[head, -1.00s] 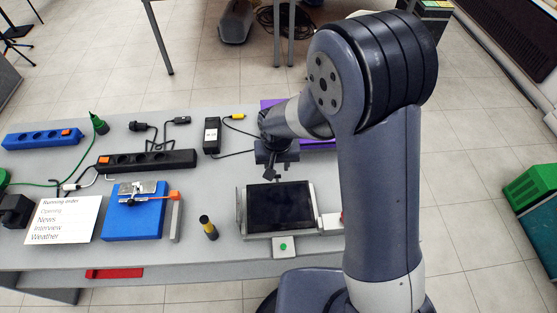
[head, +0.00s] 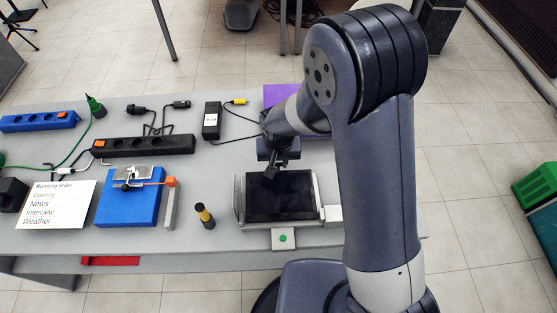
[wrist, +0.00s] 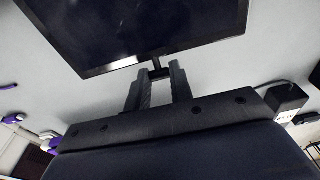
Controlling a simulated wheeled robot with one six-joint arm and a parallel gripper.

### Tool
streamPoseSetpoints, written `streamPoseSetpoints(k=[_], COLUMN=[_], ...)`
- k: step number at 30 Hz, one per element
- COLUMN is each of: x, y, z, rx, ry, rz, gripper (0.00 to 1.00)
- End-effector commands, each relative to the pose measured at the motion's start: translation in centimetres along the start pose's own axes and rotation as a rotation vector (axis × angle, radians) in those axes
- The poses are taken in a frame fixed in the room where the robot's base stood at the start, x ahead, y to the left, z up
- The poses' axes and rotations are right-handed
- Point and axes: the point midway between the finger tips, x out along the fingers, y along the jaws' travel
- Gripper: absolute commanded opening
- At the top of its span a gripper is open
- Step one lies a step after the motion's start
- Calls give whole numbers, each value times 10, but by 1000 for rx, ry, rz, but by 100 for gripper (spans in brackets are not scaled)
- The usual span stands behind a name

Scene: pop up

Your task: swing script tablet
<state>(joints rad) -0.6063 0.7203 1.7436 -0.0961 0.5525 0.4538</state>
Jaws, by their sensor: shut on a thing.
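The tablet (head: 280,197), a dark screen with a thin frame, sits in a light grey holder (head: 237,205) near the table's front edge. In the wrist view the tablet (wrist: 140,30) fills the top, seen tilted. My gripper (head: 277,172) is at the tablet's far edge in the head view. In the wrist view my gripper (wrist: 158,74) has its two fingers close together on a small dark tab (wrist: 157,62) that sticks out from the tablet's edge. The tab's exact contact is partly hidden by the fingers.
A plate with a green button (head: 283,238) lies in front of the holder. A yellow-and-black cylinder (head: 204,215), a blue board (head: 129,208) and a running-order card (head: 57,205) stand left. A black power strip (head: 145,146) and cables lie behind. My arm hides the table's right side.

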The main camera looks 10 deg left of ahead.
Motion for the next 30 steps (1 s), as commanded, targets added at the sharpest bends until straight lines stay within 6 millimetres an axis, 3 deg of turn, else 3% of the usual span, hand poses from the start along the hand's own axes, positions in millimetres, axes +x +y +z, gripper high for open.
streamPoseSetpoints(k=[15,30], x=[-46,-52], y=[0,0], z=[2,3], rx=[0,0], ry=[1,2], rz=[-1,-1], gripper=[7,7])
